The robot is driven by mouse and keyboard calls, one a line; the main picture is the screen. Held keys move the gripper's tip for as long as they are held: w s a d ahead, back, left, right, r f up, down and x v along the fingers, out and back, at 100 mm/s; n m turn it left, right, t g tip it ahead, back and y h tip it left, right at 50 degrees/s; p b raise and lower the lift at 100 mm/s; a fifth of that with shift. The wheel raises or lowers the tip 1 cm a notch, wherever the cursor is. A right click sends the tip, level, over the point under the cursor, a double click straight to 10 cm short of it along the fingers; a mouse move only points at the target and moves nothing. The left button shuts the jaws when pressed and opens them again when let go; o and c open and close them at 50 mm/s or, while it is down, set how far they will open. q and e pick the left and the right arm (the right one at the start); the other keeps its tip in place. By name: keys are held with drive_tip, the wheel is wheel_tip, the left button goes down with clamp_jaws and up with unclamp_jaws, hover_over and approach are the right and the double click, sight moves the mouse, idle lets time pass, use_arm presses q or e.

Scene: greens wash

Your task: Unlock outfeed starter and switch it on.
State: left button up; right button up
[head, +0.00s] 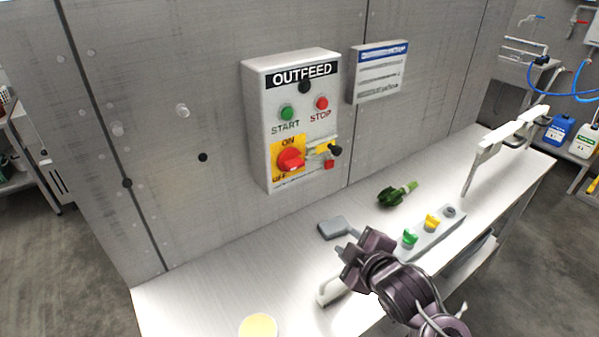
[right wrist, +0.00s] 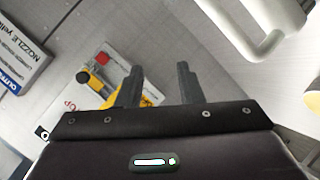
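The OUTFEED starter box (head: 254,140) is fixed to the grey wall, with a green START button (head: 287,113) and a red STOP button (head: 321,103). Its red rotary switch (head: 291,161) sits on a yellow ON/OFF plate (head: 288,143). Beside the switch are a yellow-and-metal fitting, a black knob (head: 335,150) and a small red block (head: 329,164), which also shows in the right wrist view (right wrist: 83,77). I cannot tell the lock's state. My right gripper (head: 350,246) is below and right of the box; its fingers (right wrist: 160,80) are apart and empty. My left gripper is out of view.
On the steel table lie a grey flat tool (head: 334,229), a green bottle-like item (head: 391,195), a grey strip with coloured knobs (head: 437,238) and a pale yellow disc (head: 258,326). White handles rise at the right (head: 490,147). A sign (head: 379,72) hangs beside the box.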

sight(298, 167)
drive_tip(key=w+a+r+n+t+y+p, duration=0.1)
drive_tip(key=w+a+r+n+y, duration=0.1)
drive_tip(key=w+a+r+n, duration=0.1)
drive_tip(key=w+a+r+n+y, duration=0.2)
drive_tip(key=w+a+r+n, duration=0.1)
drive_tip(key=w+n, duration=0.1)
drive_tip(key=w+a+r+n+t+y+p, duration=0.1)
drive_tip(key=w+a+r+n+y, duration=0.1)
drive_tip(key=w, duration=0.3)
drive_tip(key=shift+w+a+r+n+t+p, duration=0.15)
drive_tip(key=shift+a+r+n+t+p, duration=0.15)
drive_tip(key=shift+a+r+n, duration=0.55)
drive_tip(key=shift+w+a, duration=0.1)
drive_tip(key=shift+w, duration=0.2)
drive_tip(key=shift+c, duration=0.2)
clamp_jaws()
